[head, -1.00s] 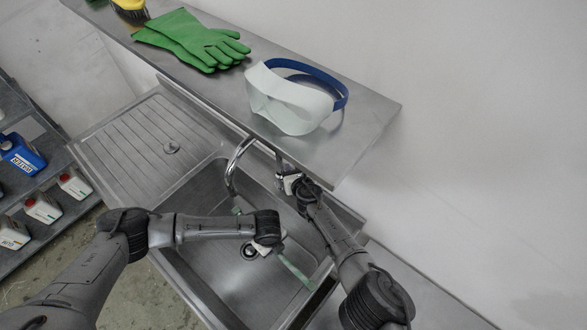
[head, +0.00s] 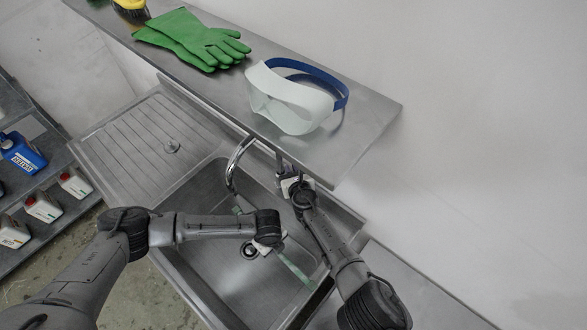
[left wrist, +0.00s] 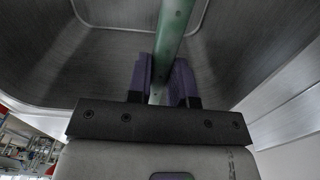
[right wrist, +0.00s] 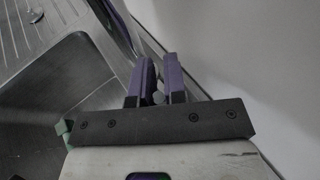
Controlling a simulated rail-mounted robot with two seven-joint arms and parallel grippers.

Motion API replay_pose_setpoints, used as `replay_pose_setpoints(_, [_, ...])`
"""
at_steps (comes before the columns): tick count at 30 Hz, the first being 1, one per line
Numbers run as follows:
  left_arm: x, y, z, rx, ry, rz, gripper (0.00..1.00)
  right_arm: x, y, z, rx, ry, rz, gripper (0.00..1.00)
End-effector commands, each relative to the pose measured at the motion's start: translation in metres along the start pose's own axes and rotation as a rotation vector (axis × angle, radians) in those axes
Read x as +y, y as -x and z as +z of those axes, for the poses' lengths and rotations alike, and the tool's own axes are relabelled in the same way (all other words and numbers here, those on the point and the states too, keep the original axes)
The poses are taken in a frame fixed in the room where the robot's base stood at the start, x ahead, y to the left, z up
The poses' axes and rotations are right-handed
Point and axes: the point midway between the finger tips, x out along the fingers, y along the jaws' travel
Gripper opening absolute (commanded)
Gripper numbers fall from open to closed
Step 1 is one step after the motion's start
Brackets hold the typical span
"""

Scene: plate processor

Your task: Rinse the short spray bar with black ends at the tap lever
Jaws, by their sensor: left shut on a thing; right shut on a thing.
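The spray bar (head: 298,271) is a pale green tube lying slantwise through the sink bowl, below the spout. My left gripper (head: 268,247) is shut on it partway along its length. The left wrist view shows the bar (left wrist: 174,28) between the purple fingers (left wrist: 162,82). Its black ends cannot be made out. My right gripper (head: 287,180) is at the back rim of the sink, right of the curved tap spout (head: 231,172). Its fingers (right wrist: 158,82) are shut on a small part at the tap, apparently the lever, which they mostly hide. I cannot make out any water.
A steel shelf (head: 372,112) overhangs close behind the right gripper. It carries green gloves (head: 200,42) and a face shield (head: 290,105). A ribbed drainboard (head: 135,145) lies clear to the left. Bottles (head: 42,207) stand on a lower rack at far left.

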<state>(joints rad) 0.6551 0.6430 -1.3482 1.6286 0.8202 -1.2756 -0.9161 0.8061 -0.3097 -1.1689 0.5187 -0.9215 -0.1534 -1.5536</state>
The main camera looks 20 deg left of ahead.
Motion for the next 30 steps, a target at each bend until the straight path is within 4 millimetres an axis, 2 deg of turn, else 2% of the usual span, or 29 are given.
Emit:
replay_pose_setpoints(14, [-0.0002, 0.0003, 0.0000, 0.000, 0.000, -0.001, 0.00, 0.0020, 0.0017, 0.0000, -0.016, 0.022, -0.010, 0.00])
replay_pose_setpoints(15, [-0.0002, 0.0003, 0.0000, 0.000, 0.000, -0.001, 0.00, 0.0019, 0.0017, 0.0001, -0.016, 0.022, -0.010, 0.15])
replay_pose_setpoints(18, [-0.0002, 0.0003, 0.0000, 0.000, 0.000, -0.001, 0.00, 0.0018, 0.0017, 0.0001, -0.016, 0.022, -0.010, 0.23])
replay_pose_setpoints(30, [-0.0002, 0.0002, 0.0000, 0.000, 0.000, 0.000, 0.00, -0.0003, 0.0044, 0.0015, -0.024, 0.021, -0.014, 0.23])
